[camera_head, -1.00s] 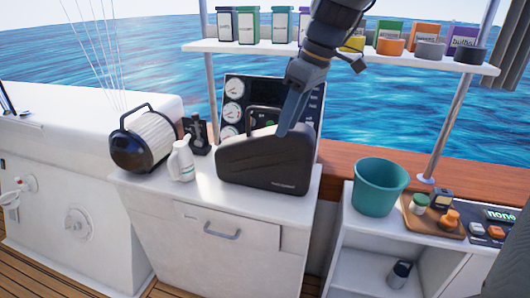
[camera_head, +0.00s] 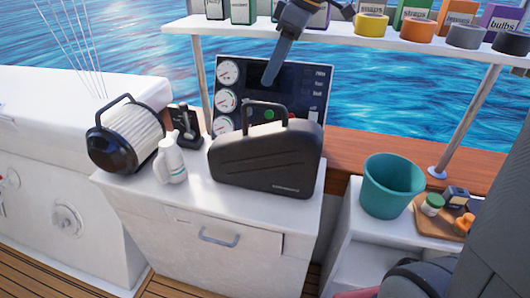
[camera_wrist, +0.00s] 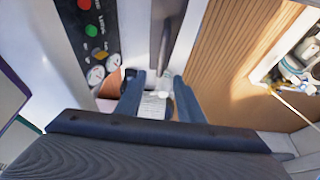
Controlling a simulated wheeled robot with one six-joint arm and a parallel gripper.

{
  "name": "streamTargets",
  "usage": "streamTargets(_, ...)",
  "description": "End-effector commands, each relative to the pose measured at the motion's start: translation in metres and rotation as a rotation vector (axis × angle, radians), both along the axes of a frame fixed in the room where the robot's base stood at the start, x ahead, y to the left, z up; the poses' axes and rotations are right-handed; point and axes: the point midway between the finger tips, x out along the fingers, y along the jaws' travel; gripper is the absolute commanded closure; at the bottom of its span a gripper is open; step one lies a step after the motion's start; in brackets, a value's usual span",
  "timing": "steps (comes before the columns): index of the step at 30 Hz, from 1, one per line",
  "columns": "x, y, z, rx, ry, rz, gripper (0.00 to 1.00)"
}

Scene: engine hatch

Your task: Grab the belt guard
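A black, rounded case with a top handle, which I take to be the belt guard (camera_head: 265,162), stands upright on the white counter in front of the gauge panel. Its handle is in full view and nothing holds it. My gripper (camera_head: 269,80) hangs above and behind it, in front of the gauge panel, apart from the handle. In the wrist view my gripper (camera_wrist: 158,90) shows two blue-grey fingers spread apart with a clear gap and nothing gripped.
A teal bucket (camera_head: 391,186) stands to the right. The gauge panel (camera_head: 305,100) rises behind. A shelf (camera_head: 350,38) with several tins and jars is overhead.

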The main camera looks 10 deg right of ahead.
Motion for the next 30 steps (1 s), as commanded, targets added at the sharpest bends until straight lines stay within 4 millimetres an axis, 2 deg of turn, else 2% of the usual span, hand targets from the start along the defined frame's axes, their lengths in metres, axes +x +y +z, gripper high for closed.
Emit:
streamTargets(6,-0.002,0.002,-0.044,0.000,0.007,0.004,0.65)
streamTargets(12,0.000,0.006,-0.075,0.000,0.006,0.003,0.65)
streamTargets(20,0.004,0.011,-0.092,-0.001,0.003,0.000,0.65)
streamTargets(30,0.009,0.026,-0.129,-0.001,0.003,0.000,0.65)
